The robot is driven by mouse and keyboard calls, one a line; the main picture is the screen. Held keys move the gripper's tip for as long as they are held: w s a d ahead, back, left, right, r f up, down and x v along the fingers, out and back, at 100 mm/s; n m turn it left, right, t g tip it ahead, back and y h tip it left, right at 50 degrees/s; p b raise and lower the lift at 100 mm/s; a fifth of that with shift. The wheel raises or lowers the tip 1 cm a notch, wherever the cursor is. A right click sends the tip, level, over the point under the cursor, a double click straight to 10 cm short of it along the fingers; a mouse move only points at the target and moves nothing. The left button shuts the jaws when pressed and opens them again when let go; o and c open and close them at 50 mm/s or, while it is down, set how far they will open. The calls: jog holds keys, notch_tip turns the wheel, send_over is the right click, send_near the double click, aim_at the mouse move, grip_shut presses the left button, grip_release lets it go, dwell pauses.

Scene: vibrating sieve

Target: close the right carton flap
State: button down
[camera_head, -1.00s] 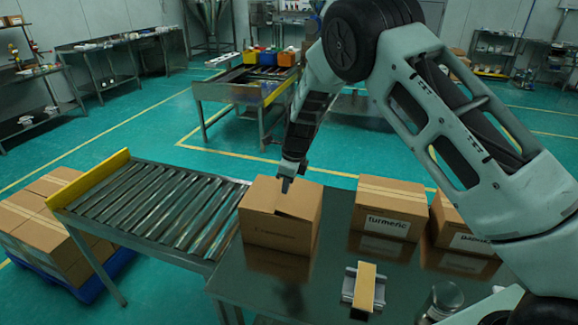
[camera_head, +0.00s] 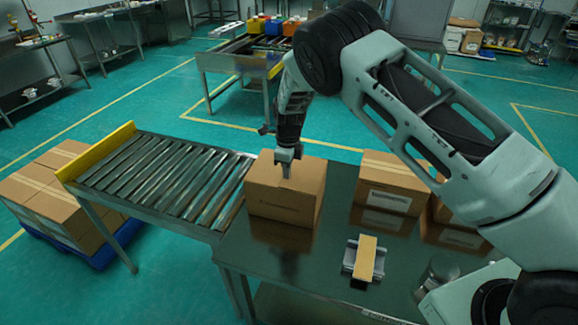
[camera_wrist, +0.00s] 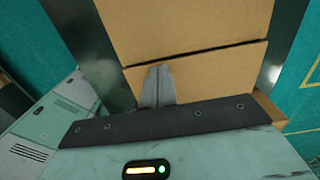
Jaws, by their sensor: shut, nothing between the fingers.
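The brown cardboard carton (camera_head: 280,206) stands on the steel table beside the roller conveyor. My gripper (camera_head: 287,174) points down at the carton's top, its fingers shut and empty. In the head view the carton's top flap (camera_head: 309,170) looks about level, partly hidden behind the gripper. In the wrist view a dark seam separates the far top panel (camera_wrist: 190,28) from the near flap (camera_wrist: 215,80). The shut fingertips (camera_wrist: 158,68) appear over the near flap, just short of the seam. I cannot tell whether they touch it.
The roller conveyor (camera_head: 165,178) adjoins the table on the left. A labelled carton (camera_head: 392,182) stands to the right on the steel table (camera_head: 315,268). A small stand with a tan block (camera_head: 366,257) lies in front. Stacked cartons (camera_head: 50,200) sit on a blue pallet at left.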

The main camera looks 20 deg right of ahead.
jog(key=shift+f+g+h, duration=0.35)
jog(key=shift+g+h, duration=0.05)
jog(key=shift+h, duration=0.4)
jog(key=shift+a, duration=0.1)
